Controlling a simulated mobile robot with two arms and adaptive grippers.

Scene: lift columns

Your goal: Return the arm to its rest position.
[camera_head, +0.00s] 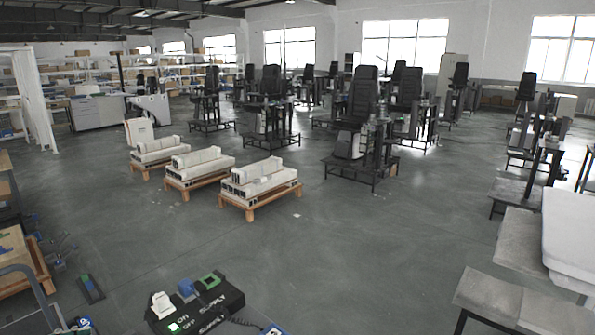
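Neither of my grippers shows in the head view, and I cannot make out an arm of mine for certain. Light grey lift columns lie stacked on three low wooden pallets in the middle of the floor: the near pallet (262,208), the middle pallet (205,182) and the far pallet (150,168). A black control box (215,310) marked "SUPPLY" and "ON" is at the bottom edge, with a white part, a blue part and a green part on top. A cable runs from its right side.
Several black chairs on metal stands (358,110) fill the back. Grey slabs (487,295) and a smooth white body (570,235) crowd the right edge. Wooden crates (14,245) stand at the left edge. The grey floor (370,245) between is mostly clear.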

